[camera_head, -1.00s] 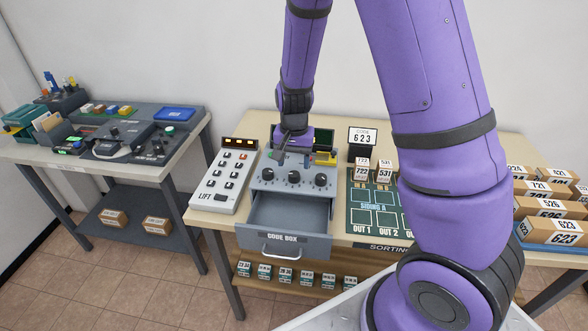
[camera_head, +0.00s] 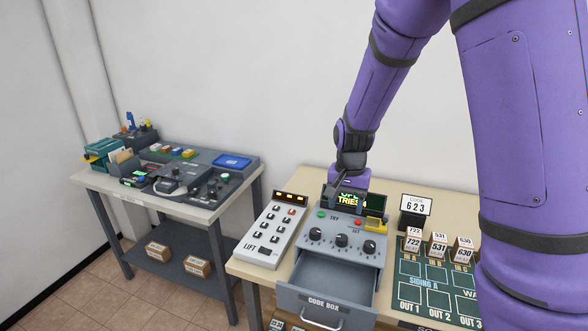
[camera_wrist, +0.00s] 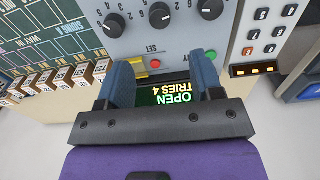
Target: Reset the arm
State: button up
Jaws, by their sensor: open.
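My gripper (camera_wrist: 162,95) is open and empty in the wrist view, its two blue-grey fingers apart in front of the code box's small screen, which reads "OPEN" and "TRIES 4". In the head view my gripper (camera_head: 345,188) is over the back of the code box (camera_head: 343,238), and its fingertips are hard to make out. The code box has three black dials, a green button and a red button. Its drawer (camera_head: 326,300) is pulled out, and the part of it that shows looks empty.
A lift keypad (camera_head: 270,232) stands left of the code box. A card reading 623 (camera_head: 415,205) and several numbered blocks (camera_head: 438,244) stand to the right by a green sorting board (camera_head: 440,280). A second bench (camera_head: 185,200) is at the left.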

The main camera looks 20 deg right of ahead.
jog(key=shift+r, duration=0.1)
jog(key=s+r+n+t+y, duration=0.1)
jog(key=s+r+n, duration=0.1)
jog(key=s+r, duration=0.4)
jog(key=s+r+n+t, duration=0.1)
jog(key=s+r, duration=0.3)
jog(key=r, duration=0.5)
jog(key=s+r+n+t+h, duration=0.1)
jog(key=s+r+n+t, duration=0.2)
jog(key=s+r, duration=0.4)
jog(key=s+n, duration=0.1)
jog(key=s, duration=0.7)
jog(key=shift+d+r, duration=0.2)
jog(key=shift+d, duration=0.2)
jog(key=shift+w, duration=0.1)
